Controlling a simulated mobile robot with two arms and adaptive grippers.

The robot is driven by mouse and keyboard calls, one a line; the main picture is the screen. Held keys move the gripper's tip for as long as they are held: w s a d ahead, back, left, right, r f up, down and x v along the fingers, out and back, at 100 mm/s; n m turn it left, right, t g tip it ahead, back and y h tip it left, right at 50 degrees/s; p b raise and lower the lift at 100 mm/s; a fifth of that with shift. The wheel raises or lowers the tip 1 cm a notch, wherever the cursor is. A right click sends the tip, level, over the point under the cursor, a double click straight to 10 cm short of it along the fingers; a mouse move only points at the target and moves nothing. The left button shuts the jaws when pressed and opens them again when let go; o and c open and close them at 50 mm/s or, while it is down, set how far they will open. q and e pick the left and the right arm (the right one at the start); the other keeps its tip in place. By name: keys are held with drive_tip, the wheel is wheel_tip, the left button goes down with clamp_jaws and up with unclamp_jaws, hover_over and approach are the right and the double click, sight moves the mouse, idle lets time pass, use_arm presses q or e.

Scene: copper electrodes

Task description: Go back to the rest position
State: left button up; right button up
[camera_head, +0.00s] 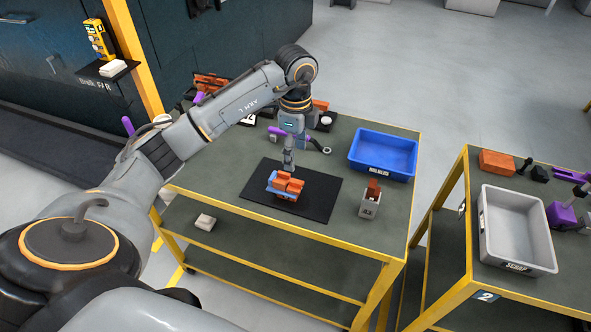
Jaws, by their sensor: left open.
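My left arm comes in from the left and reaches over the near table. My left gripper (288,165) points down just above, or at, a small group of copper-orange blocks with a blue part (285,186). The blocks lie on a black mat (318,205). The fingers are small in the view and I cannot tell whether they touch the blocks. They hold nothing that I can see. My right gripper is not in view.
The table (389,236) has yellow edges and carries a blue bin (383,152) and a small grey holder (369,205) with a brown piece. Tools lie behind the arm. A second table at right bears a grey scrap bin (517,262). A gap separates the tables.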

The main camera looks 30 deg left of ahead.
use_arm(q)
wheel_tip(320, 180, up, 2)
drive_tip(key=shift+r, duration=0.1)
idle(0.5)
